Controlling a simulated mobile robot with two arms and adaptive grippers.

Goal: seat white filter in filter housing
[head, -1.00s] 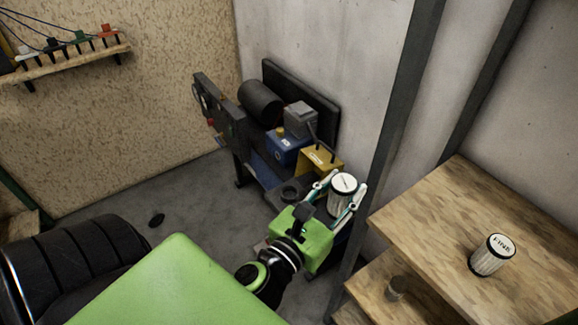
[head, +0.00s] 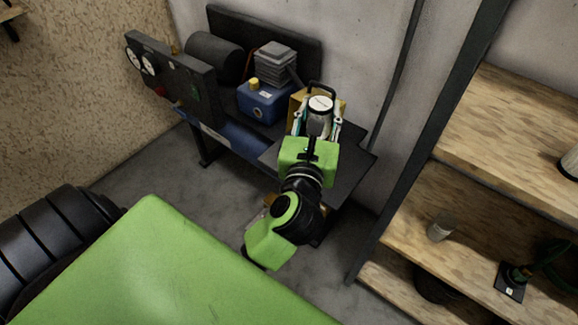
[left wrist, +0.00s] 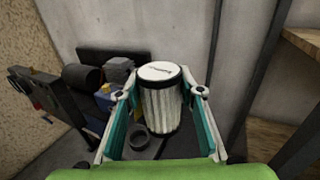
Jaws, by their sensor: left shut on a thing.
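The white filter (head: 319,122) is a pleated white cylinder with a black band under its white top. It stands roughly upright in my left gripper (head: 312,132), whose fingers are shut on its sides. The left wrist view shows the filter (left wrist: 161,105) between the teal-lined fingers. A dark round ring, which looks like the filter housing (left wrist: 137,138), shows below and left of the filter, apart from it. In the head view the ring is hidden behind my gripper and arm. My right gripper is not in view.
A machine with a blue box (head: 264,101), a black cylinder (head: 213,57) and a yellow bracket (head: 297,103) stands by the wall. Its dark plate (head: 345,172) is bare at the right. A wooden shelf (head: 480,205) at the right holds a small jar (head: 440,226).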

